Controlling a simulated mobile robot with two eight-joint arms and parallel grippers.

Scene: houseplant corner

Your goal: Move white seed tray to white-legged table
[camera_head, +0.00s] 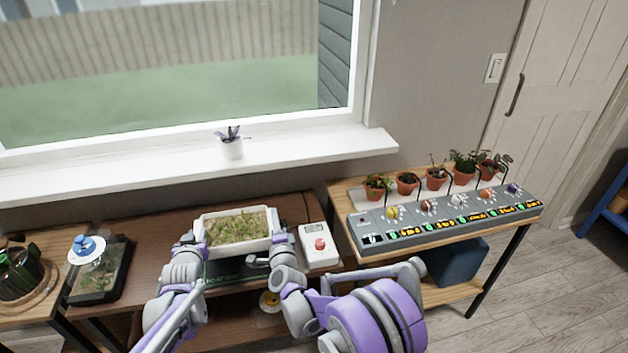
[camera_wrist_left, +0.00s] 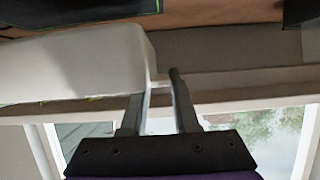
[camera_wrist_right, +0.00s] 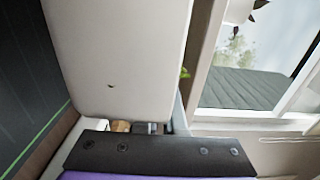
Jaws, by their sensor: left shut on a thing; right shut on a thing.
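The white seed tray (camera_head: 236,254), filled with green seedlings, is over the brown wooden table (camera_head: 150,240) below the window. My left gripper (camera_head: 190,245) is shut on its left end, and my right gripper (camera_head: 276,252) is shut on its right end. The tray's white wall fills part of the left wrist view (camera_wrist_left: 75,68) beside the left fingers (camera_wrist_left: 160,85). It also fills much of the right wrist view (camera_wrist_right: 120,55), hiding most of the right fingers. The tray looks level; I cannot tell whether it touches the surface below. No white-legged table is recognisable.
A white box with a red knob (camera_head: 320,245) is close on the right. A dark tray (camera_head: 110,275) lies left. Potted plants and a grey control panel (camera_head: 445,218) occupy the right table.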

